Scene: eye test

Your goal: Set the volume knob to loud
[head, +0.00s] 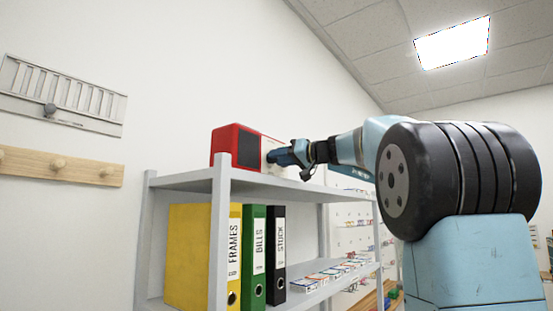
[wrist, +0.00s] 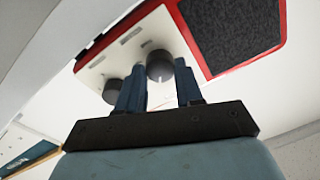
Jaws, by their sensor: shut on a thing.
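A red radio (head: 226,141) with a dark speaker panel and a pale control face stands on the top of the grey shelf. It also shows in the wrist view (wrist: 183,30), where the pale face carries two dark round knobs. My gripper (head: 271,156) is at the control face. In the wrist view its blue fingers (wrist: 160,72) are on either side of the knob nearer the speaker (wrist: 160,65), shut on it. The other knob (wrist: 112,90) is just left of the fingers, partly hidden by one. I cannot read which knob is volume or how it is set.
The grey shelf (head: 187,178) holds yellow, green and black binders (head: 253,255) below the radio. A wooden peg rail (head: 30,165) and a grey slotted wall panel with a knob (head: 90,121) are on the left wall. The shelf top left of the radio is clear.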

